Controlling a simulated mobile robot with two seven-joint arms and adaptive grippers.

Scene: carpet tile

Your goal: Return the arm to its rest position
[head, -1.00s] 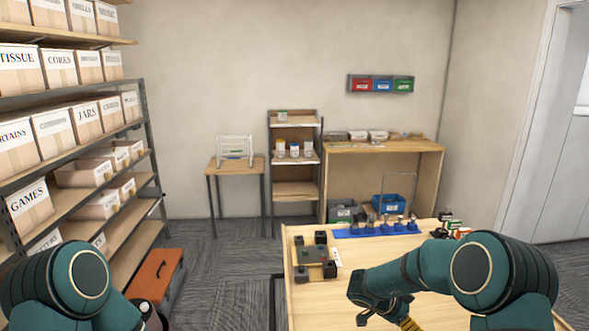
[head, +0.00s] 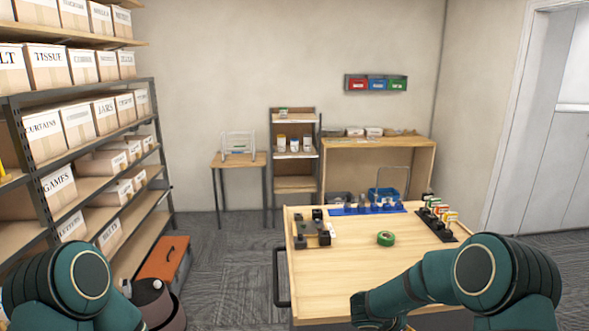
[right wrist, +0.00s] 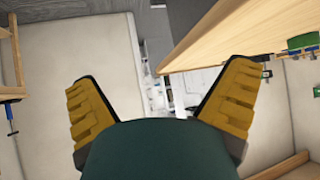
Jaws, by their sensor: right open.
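My right arm comes in at the lower right of the head view, bent in front of the wooden table (head: 340,270). Its gripper is mostly hidden below the arm there. In the right wrist view my right gripper (right wrist: 165,105) is open, with its yellow ridged fingers wide apart and nothing between them. The wooden table edge (right wrist: 225,35) shows beyond the fingers. My left arm shows only as a rounded teal link at the lower left of the head view, and its gripper is out of view.
On the table are a green tape roll (head: 386,239), a blue strip with several items (head: 365,210), a dark rack of colourful packets (head: 440,222) and a dark block fixture (head: 310,230). Shelves of boxes (head: 70,150) stand left. An orange box (head: 165,258) is on the floor.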

